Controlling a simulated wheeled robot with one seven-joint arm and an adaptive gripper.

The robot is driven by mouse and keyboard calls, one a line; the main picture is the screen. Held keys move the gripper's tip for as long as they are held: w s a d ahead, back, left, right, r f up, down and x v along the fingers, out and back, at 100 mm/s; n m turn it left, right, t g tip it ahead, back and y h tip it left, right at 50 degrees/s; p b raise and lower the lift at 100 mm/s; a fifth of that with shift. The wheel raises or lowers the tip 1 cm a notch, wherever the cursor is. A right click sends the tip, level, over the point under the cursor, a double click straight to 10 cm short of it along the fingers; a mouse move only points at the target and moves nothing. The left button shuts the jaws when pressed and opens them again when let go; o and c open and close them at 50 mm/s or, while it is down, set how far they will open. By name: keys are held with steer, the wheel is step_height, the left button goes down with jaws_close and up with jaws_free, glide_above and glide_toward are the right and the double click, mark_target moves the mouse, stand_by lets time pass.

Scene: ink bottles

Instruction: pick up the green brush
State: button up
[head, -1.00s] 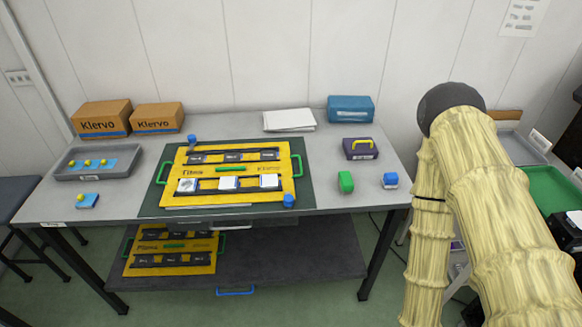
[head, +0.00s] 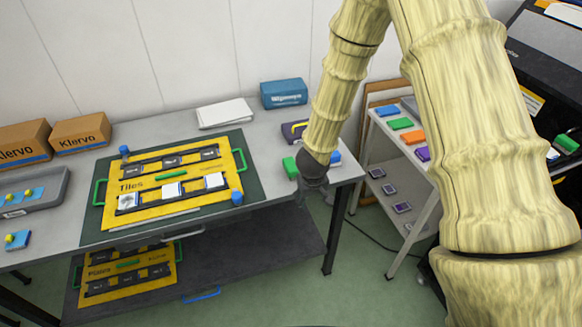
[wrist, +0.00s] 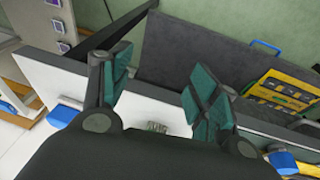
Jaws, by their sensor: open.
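A green block (head: 290,167), which looks like the green brush, lies on the right part of the grey table in the head view. My gripper (head: 316,188) is just to its right, near the table's front right corner, and appears apart from it. In the wrist view my gripper (wrist: 160,92) is open, its teal-padded fingers spread with nothing clearly between them. I cannot make out the green block in the wrist view. A thin green bar (head: 171,176) also lies in the middle of the yellow board (head: 110,212).
A blue block (head: 336,157) is partly hidden behind my arm. A purple box (head: 290,129) and a blue box (head: 284,93) stand behind the green block. A cart (head: 437,185) with colored blocks stands at right. A lower shelf (head: 290,240) is under the table.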

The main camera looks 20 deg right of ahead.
steer(key=t+y, duration=0.2)
glide_toward(291, 164)
steer(key=shift+w+a+f, duration=0.1)
steer(key=shift+w+a, duration=0.1)
steer(key=shift+a, duration=0.15)
steer(key=b+x, duration=0.2)
steer(key=x, duration=0.3)
steer(key=shift+d+f, duration=0.15)
steer(key=shift+w+f, duration=0.15)
steer(key=shift+f, duration=0.4)
steer(key=shift+d+b+x, duration=0.2)
steer(key=shift+b+x, duration=0.3)
steer(key=shift+x, duration=1.45)
steer(key=c, duration=1.1)
